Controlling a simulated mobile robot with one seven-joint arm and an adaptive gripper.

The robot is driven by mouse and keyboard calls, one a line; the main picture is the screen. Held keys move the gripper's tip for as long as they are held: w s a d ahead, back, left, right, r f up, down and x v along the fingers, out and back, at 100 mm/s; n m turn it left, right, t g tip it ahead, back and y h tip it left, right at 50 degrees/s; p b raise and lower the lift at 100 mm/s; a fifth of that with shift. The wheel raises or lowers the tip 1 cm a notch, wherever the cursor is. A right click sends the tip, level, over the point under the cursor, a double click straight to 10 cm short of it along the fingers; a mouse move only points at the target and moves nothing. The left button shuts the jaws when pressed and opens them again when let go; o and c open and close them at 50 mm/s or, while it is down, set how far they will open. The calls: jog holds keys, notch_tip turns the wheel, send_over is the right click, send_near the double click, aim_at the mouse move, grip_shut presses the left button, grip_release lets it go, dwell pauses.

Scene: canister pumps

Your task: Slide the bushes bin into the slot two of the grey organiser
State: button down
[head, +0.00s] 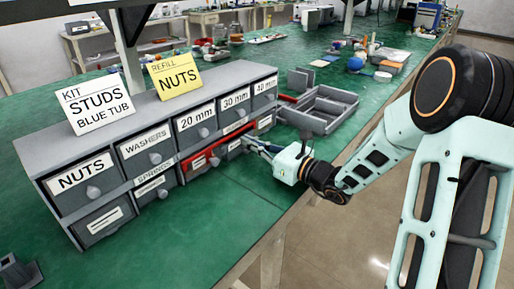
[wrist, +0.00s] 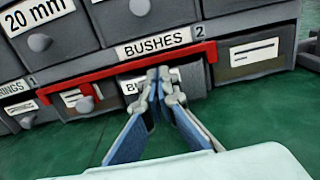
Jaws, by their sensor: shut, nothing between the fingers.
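The grey organiser (head: 122,103) stands on the green bench with labelled drawers in two rows. In the wrist view a strip reading BUSHES and 2 (wrist: 165,38) sits above a lower-row opening. The bushes bin (wrist: 190,78) is in that opening, its white label partly covered by my fingers and showing only "BU". I cannot tell whether its front is fully flush. My gripper (wrist: 162,75) is shut and empty, its fingertips right in front of the bin's face; contact is unclear. In the head view my gripper (head: 250,142) is at the organiser's lower right front.
A red strip (wrist: 110,75) runs along the lower-row front beside and above the bin. A neighbouring lower drawer (wrist: 255,52) is close on the right. A grey divided tray (head: 320,108) lies beyond my gripper. Green bench top is clear in front.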

aim_at(240, 152)
dwell(0.3)
jog(key=x, duration=0.4)
jog(key=shift+w+r, duration=0.1)
jog(key=shift+d, duration=0.1)
